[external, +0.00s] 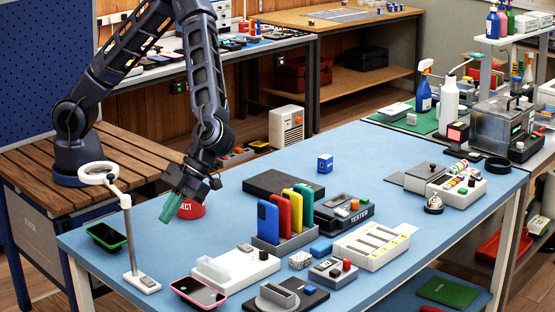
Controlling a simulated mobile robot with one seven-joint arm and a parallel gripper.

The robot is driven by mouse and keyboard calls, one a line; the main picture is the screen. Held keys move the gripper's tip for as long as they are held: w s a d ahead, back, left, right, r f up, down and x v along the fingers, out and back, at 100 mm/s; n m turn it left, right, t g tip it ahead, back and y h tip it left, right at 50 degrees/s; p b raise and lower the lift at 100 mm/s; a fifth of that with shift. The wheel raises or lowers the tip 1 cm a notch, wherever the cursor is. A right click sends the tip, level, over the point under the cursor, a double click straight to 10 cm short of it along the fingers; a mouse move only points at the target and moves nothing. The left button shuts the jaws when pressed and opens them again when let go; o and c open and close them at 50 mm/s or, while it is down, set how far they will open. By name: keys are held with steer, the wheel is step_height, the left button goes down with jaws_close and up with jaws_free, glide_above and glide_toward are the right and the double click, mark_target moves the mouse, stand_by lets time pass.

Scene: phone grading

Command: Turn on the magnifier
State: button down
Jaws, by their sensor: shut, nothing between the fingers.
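The magnifier (127,235) stands at the left front of the blue table. It has a white ring head (98,173) on a thin grey upright post. Its flat base (142,283) carries a small grey block at the front that may be its switch; whether it is lit is unclear. My gripper (170,209), with teal fingers, is shut and empty. In the picture it is to the right of the magnifier's post and above the table, apart from the base.
A green-edged phone (106,236) lies left of the post and a pink-edged phone (198,292) right of the base. A red container (191,209) is behind my gripper. A rack of colored phones (285,238) and a tester (345,213) stand further right.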

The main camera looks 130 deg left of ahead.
steer(key=shift+w+h, duration=0.7)
steer(key=shift+w, duration=0.2)
glide_above(142, 279)
steer(key=a, duration=0.3)
steer(key=shift+m, duration=0.3)
steer(key=f, duration=0.8)
steer(key=shift+w+d, duration=0.2)
steer(key=shift+w, duration=0.15)
step_height(142, 279, down, 2)
steer(key=shift+s+a+f, duration=0.1)
steer(key=shift+a+f, duration=0.05)
steer(key=shift+s+f, duration=0.1)
steer(key=shift+f, duration=0.65)
